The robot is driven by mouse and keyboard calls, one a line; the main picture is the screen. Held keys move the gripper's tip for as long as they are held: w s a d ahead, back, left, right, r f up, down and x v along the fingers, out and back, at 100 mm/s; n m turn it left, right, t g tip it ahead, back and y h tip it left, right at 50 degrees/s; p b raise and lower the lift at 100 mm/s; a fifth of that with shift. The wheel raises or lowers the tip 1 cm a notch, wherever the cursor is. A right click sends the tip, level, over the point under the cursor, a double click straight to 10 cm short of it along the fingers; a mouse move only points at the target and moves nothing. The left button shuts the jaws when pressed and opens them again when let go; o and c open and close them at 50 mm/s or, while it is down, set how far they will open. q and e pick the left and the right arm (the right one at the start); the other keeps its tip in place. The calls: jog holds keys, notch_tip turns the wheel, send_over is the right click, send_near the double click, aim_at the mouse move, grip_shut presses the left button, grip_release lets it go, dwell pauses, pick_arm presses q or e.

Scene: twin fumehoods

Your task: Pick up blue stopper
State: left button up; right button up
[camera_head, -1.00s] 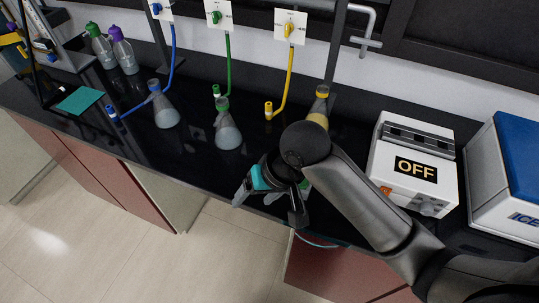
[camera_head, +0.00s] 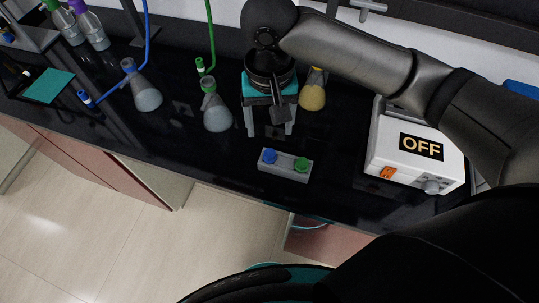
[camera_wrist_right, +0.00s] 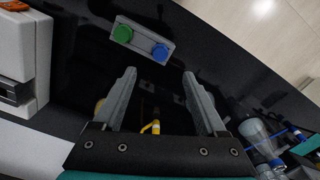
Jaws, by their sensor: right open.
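The blue stopper (camera_head: 269,156) sits in the left side of a small grey holder (camera_head: 284,178) near the counter's front edge. A green stopper (camera_head: 301,164) sits beside it on the right. In the right wrist view the blue stopper (camera_wrist_right: 160,52) is at the top, beyond the fingertips, with the green stopper (camera_wrist_right: 123,34) to its left. My right gripper (camera_head: 269,132) is open and empty behind the holder, apart from the stopper. It also shows in the right wrist view (camera_wrist_right: 158,75). My left gripper is not in view.
A flask with blue neck (camera_head: 146,96), a green-topped flask (camera_head: 216,115) and a yellow flask (camera_head: 312,95) stand behind and beside. A white OFF device (camera_head: 415,150) stands at right.

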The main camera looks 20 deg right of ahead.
send_over(270, 153)
notch_tip(270, 153, down, 5)
jog(key=shift+r+b, duration=0.2)
jog(key=shift+b, duration=0.15)
notch_tip(270, 153, down, 5)
jog(key=shift+f+b, duration=0.1)
jog(key=shift+b, duration=0.5)
grip_shut()
